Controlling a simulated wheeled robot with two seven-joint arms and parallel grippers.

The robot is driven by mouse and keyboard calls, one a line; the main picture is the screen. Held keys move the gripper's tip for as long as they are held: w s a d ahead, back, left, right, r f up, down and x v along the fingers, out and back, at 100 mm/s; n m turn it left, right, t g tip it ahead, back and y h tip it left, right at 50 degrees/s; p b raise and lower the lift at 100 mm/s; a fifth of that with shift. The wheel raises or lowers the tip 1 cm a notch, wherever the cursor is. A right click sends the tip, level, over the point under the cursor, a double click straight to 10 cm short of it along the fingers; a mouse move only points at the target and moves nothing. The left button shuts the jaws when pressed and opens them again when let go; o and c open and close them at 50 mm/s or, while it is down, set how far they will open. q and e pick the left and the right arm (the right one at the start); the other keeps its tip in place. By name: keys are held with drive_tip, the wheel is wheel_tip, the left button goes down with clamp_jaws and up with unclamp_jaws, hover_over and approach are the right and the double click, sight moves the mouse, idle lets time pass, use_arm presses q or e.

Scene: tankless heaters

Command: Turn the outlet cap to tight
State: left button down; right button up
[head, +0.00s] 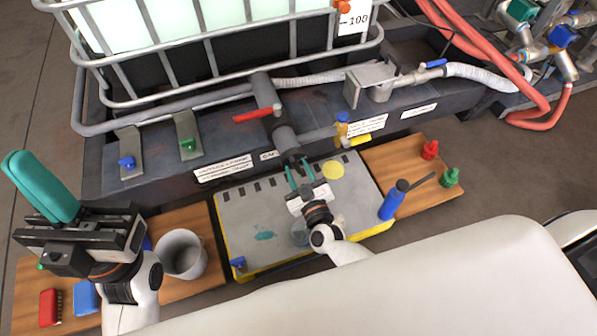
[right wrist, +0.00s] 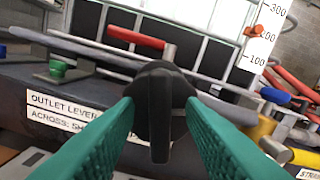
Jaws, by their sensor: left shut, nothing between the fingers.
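The outlet cap (right wrist: 160,100) is black and round with a raised upright grip bar. In the right wrist view it is straight ahead, at the end of the outlet pipe (head: 284,138) under the caged tank. My right gripper (head: 299,175) is open, with its teal fingers at either side of the bar and a gap on each side. The fingertips overlap the cap's rim in the picture; I cannot tell whether they touch it. My left gripper (head: 40,185) is shut and empty at the far left.
The red outlet lever (head: 257,115) sits above the cap. A grey, yellow-edged platform (head: 240,215) lies below. A grey bucket (head: 183,254) stands left; a blue bottle (head: 394,200) and red and green pieces are on the right board. A yellow-handled valve (head: 342,130) is right of the pipe.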

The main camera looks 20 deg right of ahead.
clamp_jaws()
